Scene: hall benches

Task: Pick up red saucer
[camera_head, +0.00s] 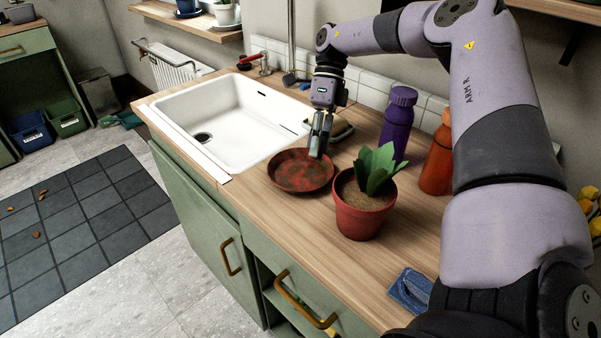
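The red saucer (299,172) lies on the wooden counter, just right of the sink's front corner. It is a shallow round dish with dark stains. My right gripper (318,152) points down over the saucer's back right rim. Its fingers look close together, but the view is too small to tell whether they are apart, or whether they touch the rim. My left gripper does not show.
A potted plant (363,207) stands close in front and right of the saucer. A purple bottle (397,127) and an orange bottle (437,160) stand behind it. The white sink (232,118) is at left. A blue sponge-like item (411,290) lies near front.

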